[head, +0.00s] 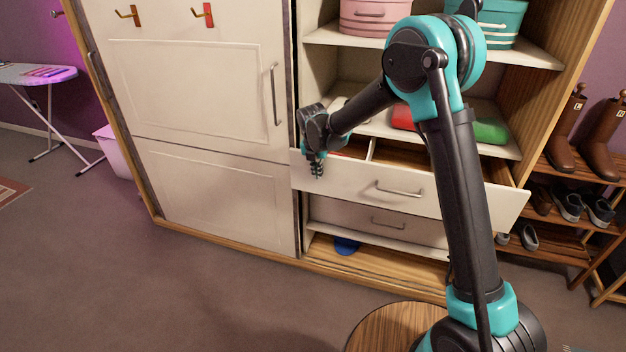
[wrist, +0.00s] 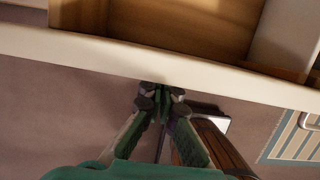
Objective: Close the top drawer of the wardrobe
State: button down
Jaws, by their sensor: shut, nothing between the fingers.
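The top drawer (head: 425,197) of the wardrobe (head: 205,105) is pulled out, with its wooden inside and a divider showing in the head view. Its cream front has a metal handle (head: 399,190). My gripper (head: 317,172) is at the left end of the drawer front, pointing down, with its fingers shut and empty. In the wrist view the shut fingertips (wrist: 161,92) are at the outer side of the drawer front's edge (wrist: 140,62). I cannot tell whether they touch it. My arm hides part of the drawer front's right half.
A lower drawer (head: 375,217) sits further in below. A closed sliding door (head: 215,200) covers the wardrobe's left side. A shoe rack (head: 570,200) with boots and shoes stands at right. The floor in front at left is clear.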

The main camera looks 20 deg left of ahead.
jog(key=w, duration=1.2)
jog(key=shift+w+d, duration=0.2)
jog(key=shift+w, duration=0.1)
